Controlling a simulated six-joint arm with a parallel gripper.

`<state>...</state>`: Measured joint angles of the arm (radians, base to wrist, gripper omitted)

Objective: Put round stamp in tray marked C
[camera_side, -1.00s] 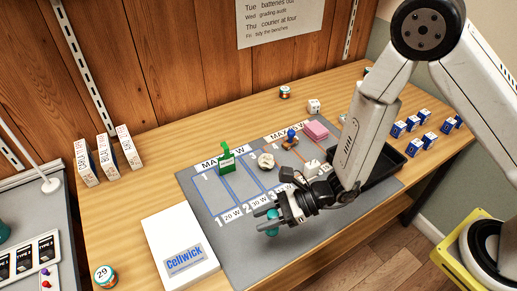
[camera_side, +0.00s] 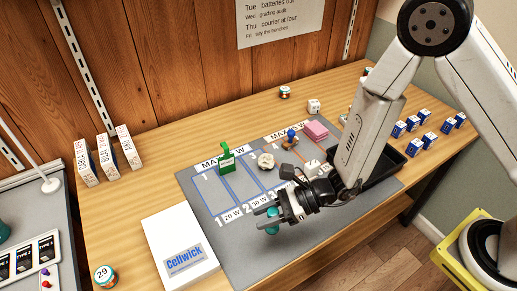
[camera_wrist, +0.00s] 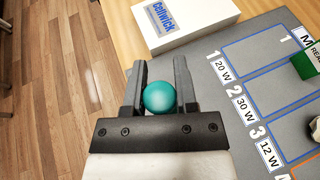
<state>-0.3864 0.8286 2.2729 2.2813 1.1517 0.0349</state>
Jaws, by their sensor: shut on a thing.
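My gripper (camera_side: 266,217) is shut on a teal round-topped thing (camera_side: 271,229) at the front edge of the grey mat. In the wrist view the teal thing (camera_wrist: 159,98) shows as a smooth ball between the two fingers (camera_wrist: 160,72); its underside is hidden, so I cannot tell whether it is the round stamp. A brown piece with a blue knob (camera_side: 291,137) stands at the back of the mat. A black tray (camera_side: 393,167) lies right of the mat, partly behind my arm. I cannot read a C mark on it.
The grey mat (camera_side: 217,207) has blue-outlined lanes with watt labels. A green tag piece (camera_side: 226,160), a cream lump (camera_side: 266,161) and a pink block (camera_side: 316,130) stand on it. A white Cellwick box (camera_side: 178,245) lies left. Several blue-and-white boxes (camera_side: 413,123) stand right.

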